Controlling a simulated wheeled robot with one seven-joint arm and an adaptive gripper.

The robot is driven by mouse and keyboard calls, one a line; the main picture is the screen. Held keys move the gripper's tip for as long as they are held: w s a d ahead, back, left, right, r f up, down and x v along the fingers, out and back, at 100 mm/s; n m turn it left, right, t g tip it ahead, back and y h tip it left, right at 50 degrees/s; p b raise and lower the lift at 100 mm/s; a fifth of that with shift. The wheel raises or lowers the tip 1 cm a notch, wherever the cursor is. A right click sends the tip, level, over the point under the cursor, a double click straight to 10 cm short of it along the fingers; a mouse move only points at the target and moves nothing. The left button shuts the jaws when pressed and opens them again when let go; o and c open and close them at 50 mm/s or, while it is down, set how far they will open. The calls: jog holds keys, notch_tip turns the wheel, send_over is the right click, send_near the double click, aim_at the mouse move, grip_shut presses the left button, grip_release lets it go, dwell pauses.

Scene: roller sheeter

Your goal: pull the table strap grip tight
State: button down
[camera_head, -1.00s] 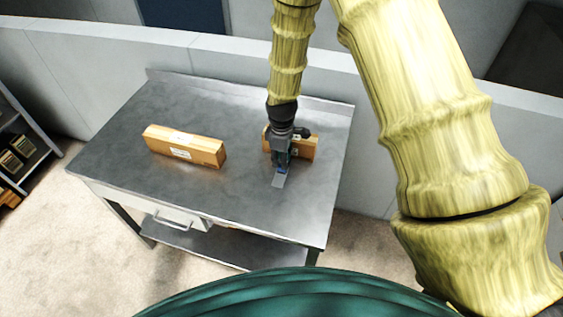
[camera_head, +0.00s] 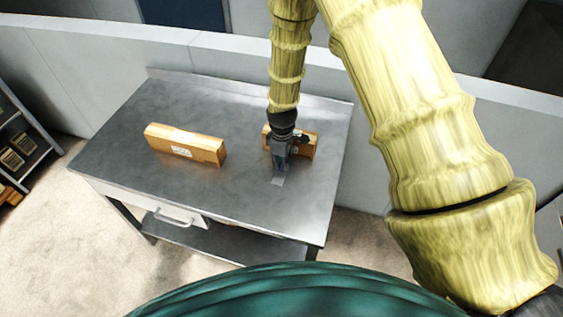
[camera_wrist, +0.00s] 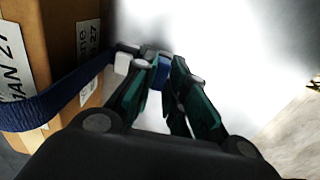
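The blue strap (camera_wrist: 55,102) runs across the side of a brown box (camera_wrist: 60,55) in the wrist view and leads toward my fingertips. The blue strap grip (camera_wrist: 160,72) sits between the tips of my dark green fingers (camera_wrist: 163,75), which are closed in on it. In the head view my gripper (camera_head: 280,168) points down over the table, just in front of the small brown box (camera_head: 306,149). It partly hides that box and the strap on it. How taut the strap is I cannot tell.
A longer brown box (camera_head: 185,145) lies left of my gripper. The tabletop between and in front is clear. A wall stands behind, and shelves (camera_head: 22,145) at far left.

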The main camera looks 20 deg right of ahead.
jog(key=s+a, duration=0.1)
jog(key=s, duration=0.1)
jog(key=s+a, duration=0.1)
jog(key=s, duration=0.1)
jog(key=shift+a, duration=0.35)
jog(key=c, duration=1.7)
grip_release()
jog(key=shift+w+r, duration=0.1)
notch_tip(320, 180, up, 12)
jog(key=shift+f, duration=0.1)
